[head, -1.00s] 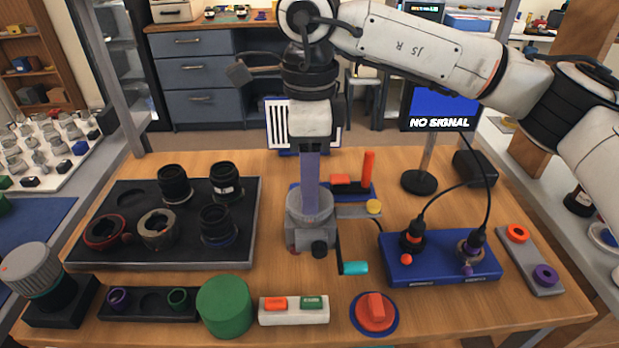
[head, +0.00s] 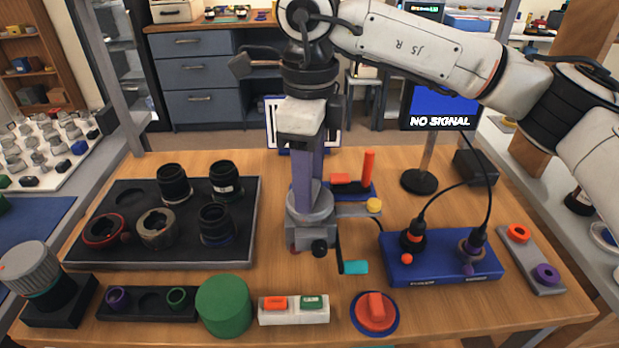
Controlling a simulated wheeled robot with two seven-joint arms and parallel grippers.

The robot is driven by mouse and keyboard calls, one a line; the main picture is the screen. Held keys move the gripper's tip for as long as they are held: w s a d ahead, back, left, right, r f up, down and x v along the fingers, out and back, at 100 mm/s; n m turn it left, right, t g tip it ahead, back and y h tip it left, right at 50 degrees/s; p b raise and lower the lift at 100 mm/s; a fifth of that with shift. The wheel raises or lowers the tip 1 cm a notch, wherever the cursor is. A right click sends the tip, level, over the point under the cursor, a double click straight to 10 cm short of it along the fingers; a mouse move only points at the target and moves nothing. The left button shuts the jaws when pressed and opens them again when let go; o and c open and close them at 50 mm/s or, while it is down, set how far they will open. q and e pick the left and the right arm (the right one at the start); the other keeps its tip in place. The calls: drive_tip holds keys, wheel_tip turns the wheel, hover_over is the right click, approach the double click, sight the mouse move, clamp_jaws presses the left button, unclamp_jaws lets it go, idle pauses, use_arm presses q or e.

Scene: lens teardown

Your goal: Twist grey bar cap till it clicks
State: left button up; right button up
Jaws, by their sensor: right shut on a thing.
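The round grey cap (head: 322,202) sits on top of a grey block-like fixture (head: 310,233) in the middle of the table. My right gripper (head: 307,205) points straight down onto the cap from above, its bluish fingers shut on it. The fingers hide the cap's bar and the exact contact. Whether the cap has clicked cannot be seen. My left gripper is not in view.
A crank with a cyan handle (head: 355,267) sticks out at the fixture's front right. A blue box with cables (head: 440,265) stands to the right, a lens tray (head: 125,258) to the left. A red bar knob (head: 375,310) and green cylinder (head: 224,305) are in front.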

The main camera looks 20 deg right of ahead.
drive_tip(key=shift+m, duration=1.1)
drive_tip(key=shift+m, duration=1.3)
drive_tip(key=shift+m+b, duration=0.3)
drive_tip(key=shift+m, duration=0.3)
drive_tip(key=shift+c, duration=0.9)
drive_tip(key=o, duration=1.3)
